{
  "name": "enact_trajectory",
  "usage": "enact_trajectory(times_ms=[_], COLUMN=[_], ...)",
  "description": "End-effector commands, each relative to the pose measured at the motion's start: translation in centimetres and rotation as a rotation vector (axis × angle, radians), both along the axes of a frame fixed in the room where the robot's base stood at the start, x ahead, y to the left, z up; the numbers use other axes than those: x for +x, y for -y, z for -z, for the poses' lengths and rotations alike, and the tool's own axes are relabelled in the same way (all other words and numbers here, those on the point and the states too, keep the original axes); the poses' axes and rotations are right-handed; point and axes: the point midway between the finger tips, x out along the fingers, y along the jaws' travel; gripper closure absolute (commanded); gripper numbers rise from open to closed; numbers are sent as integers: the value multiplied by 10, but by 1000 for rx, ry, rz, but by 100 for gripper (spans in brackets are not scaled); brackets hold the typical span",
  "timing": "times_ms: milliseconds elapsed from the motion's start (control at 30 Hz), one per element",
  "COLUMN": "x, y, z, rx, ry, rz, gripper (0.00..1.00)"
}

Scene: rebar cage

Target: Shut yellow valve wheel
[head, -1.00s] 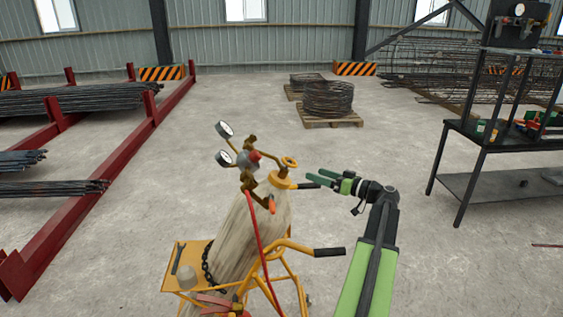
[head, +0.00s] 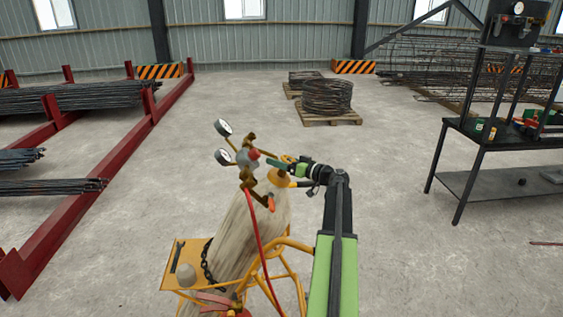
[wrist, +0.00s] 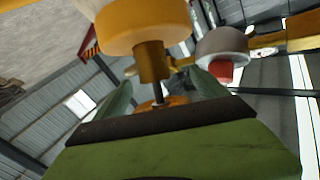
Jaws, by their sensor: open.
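The yellow valve wheel (head: 287,158) is on top of the gas cylinder (head: 236,240), mostly hidden behind my gripper (head: 279,168) in the head view. The gripper reaches in from the right at the wheel's height. In the wrist view, the two green fingers of my gripper (wrist: 160,90) are spread apart. The wheel (wrist: 178,100) shows between them, partly hidden by the dark edge of the gripper body. The yellow valve collar (wrist: 145,25) and its stem are close in front. I cannot tell whether a finger touches the wheel.
The regulator (head: 247,158) with two gauges and a red hose sits just left of the wheel. The yellow cart (head: 190,262) holds the cylinder. A workbench (head: 500,140) stands at right, a red rebar rack (head: 90,200) at left. Open floor lies behind the cylinder.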

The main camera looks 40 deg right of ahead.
Motion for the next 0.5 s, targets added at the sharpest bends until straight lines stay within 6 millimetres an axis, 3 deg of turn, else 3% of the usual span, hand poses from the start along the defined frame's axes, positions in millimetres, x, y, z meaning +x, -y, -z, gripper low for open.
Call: enact_trajectory(times_ms=[133, 500], x=[0, -1], y=[0, 1], z=[0, 0], rx=[0, 0], ry=[0, 0], rz=[0, 1], gripper=[20, 68])
